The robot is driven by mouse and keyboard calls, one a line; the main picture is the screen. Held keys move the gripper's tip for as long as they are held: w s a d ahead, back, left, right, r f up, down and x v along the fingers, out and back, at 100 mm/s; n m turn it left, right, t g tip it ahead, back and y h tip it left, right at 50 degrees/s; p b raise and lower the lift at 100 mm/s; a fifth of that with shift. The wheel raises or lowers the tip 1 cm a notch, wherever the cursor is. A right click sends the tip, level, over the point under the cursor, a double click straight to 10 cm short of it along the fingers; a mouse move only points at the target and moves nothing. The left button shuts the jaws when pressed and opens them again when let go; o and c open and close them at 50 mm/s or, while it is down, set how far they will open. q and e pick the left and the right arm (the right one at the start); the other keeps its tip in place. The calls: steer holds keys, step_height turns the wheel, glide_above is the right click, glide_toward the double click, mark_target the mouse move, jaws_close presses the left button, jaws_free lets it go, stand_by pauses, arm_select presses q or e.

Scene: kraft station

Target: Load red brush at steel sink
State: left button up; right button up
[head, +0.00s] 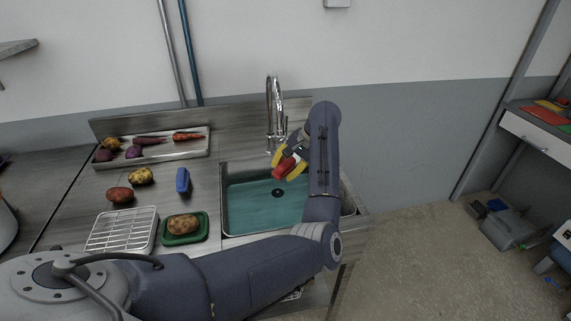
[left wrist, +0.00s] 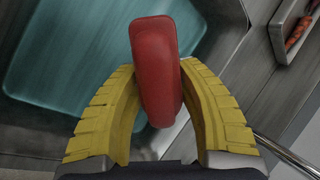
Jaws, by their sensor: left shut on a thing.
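The red brush (head: 284,168) is held between the yellow fingers of my left gripper (head: 291,164), above the back right part of the steel sink (head: 226,204). In the left wrist view the red brush (left wrist: 157,62) stands out between the two curved fingers of my left gripper (left wrist: 157,85), which are shut on it. The teal water or basin floor of the sink (left wrist: 95,50) shows behind it. The brush is clear of the basin floor in the head view. My right gripper is not in view.
A chrome faucet (head: 269,112) stands just behind my left gripper. Left of the sink are a blue brush or block (head: 182,180), a potato (head: 182,224) on a green tray (head: 170,240), a wire rack (head: 120,230), loose potatoes (head: 141,176) and a vegetable tray (head: 180,153).

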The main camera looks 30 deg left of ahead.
arm_select(q)
step_height(320, 180, down, 10)
steer(key=shift+f, duration=0.2)
stand_by(0.8)
stand_by(0.7)
steer(key=shift+r, duration=5.45)
steer(key=shift+r, duration=0.2)
steer(key=shift+r, duration=1.85)
